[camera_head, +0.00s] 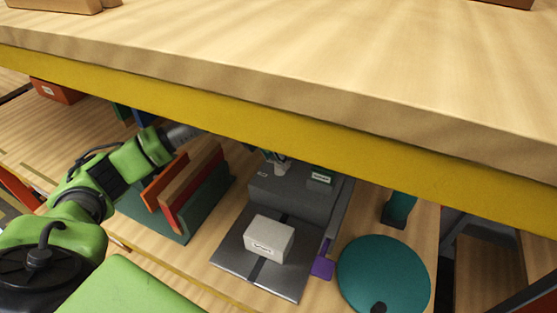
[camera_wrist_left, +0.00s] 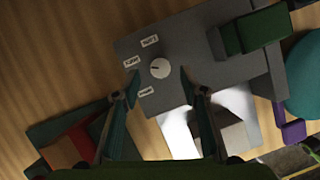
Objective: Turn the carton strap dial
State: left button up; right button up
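The dial (camera_wrist_left: 160,68) is a small round pale knob with a dark pointer mark, on a grey machine (camera_wrist_left: 205,65). Several white labels surround it. My left gripper (camera_wrist_left: 158,77) is open, its fingers on either side of the dial in the wrist view; I see no contact. In the head view the yellow shelf edge hides most of this gripper, and the dial (camera_head: 281,167) shows just below that edge on the grey machine (camera_head: 295,200). A white labelled carton (camera_head: 268,239) sits on the machine's dark plate, on a dark strip. My right gripper is not in view.
A thick wooden shelf with a yellow edge (camera_head: 250,130) overhangs the work. A green block (camera_head: 321,177) is on the machine. A teal disc (camera_head: 385,270) and a purple tab (camera_head: 322,266) are at right. A teal rack with red and brown boards (camera_head: 190,185) stands left.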

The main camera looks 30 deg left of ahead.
aim_at(278, 166)
pick_arm(q)
jog(key=shift+x, duration=1.25)
jog(key=shift+w+d+f+p, duration=0.15)
jog(key=shift+f+p, duration=0.15)
jog(key=shift+f, duration=0.25)
jog(key=c, duration=1)
jog(key=shift+c, duration=0.7)
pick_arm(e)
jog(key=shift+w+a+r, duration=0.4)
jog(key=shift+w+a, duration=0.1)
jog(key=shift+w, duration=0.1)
pick_arm(q)
jog(key=shift+o, duration=0.2)
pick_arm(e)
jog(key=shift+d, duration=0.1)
